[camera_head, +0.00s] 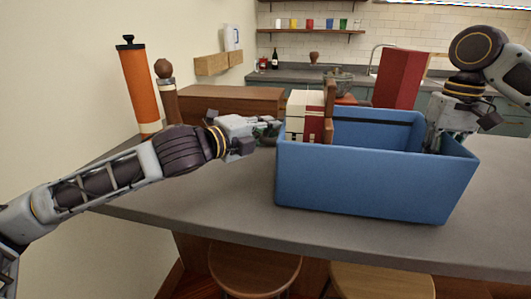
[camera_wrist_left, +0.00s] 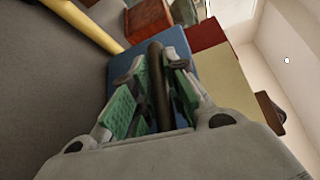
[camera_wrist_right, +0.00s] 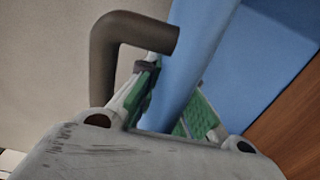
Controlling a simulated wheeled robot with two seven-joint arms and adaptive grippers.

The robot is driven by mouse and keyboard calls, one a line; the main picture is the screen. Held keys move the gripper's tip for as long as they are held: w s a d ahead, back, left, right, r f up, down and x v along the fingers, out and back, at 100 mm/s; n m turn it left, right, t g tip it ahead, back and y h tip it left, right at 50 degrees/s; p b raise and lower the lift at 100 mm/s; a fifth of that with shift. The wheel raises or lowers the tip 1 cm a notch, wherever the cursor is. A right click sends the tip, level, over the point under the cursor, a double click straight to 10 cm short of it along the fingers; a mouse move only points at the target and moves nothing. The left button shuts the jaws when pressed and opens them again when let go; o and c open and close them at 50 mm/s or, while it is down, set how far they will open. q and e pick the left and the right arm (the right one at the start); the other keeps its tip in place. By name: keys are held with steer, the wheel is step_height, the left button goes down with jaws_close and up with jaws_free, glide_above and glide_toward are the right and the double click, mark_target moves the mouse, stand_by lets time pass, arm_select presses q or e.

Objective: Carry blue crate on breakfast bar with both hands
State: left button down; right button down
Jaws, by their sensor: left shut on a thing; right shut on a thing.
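The blue crate (camera_head: 370,180) is at the right half of the grey breakfast bar (camera_head: 190,195); whether its base touches the top I cannot tell. It looks level. Cream and red books (camera_head: 303,115) stand in its left end. My left gripper (camera_head: 268,132) is at its left end; in the left wrist view its green-padded fingers (camera_wrist_left: 155,105) close around a dark handle on the blue wall (camera_wrist_left: 178,42). My right gripper (camera_head: 440,135) is at the right end; in the right wrist view its fingers (camera_wrist_right: 172,108) straddle the blue wall, beside a dark handle (camera_wrist_right: 130,28).
An orange cylinder (camera_head: 138,82) and a brown wooden mill (camera_head: 170,95) stand on the bar's left. A brown box (camera_head: 235,103) is behind. A red upright block (camera_head: 400,78) rises behind the crate's front. Stools (camera_head: 255,268) are below the front edge.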

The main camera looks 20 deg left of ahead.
arm_select(q)
steer(key=shift+f+b, duration=0.1)
steer(key=shift+b, duration=0.25)
arm_select(e)
steer(key=shift+f, duration=0.25)
arm_select(q)
steer(key=c, duration=1.8)
jaws_free()
steer(key=shift+f, duration=0.2)
arm_select(e)
steer(key=c, duration=2)
jaws_free()
steer(key=shift+f, duration=0.15)
arm_select(q)
steer(key=o, duration=0.4)
steer(key=shift+s, duration=0.15)
arm_select(e)
steer(key=o, duration=0.4)
steer(key=shift+s, duration=0.15)
arm_select(q)
steer(key=shift+o, duration=0.6)
arm_select(e)
steer(key=shift+o, duration=0.2)
arm_select(q)
steer(key=o, duration=0.7)
steer(key=shift+a, duration=0.15)
steer(key=shift+a, duration=3.35)
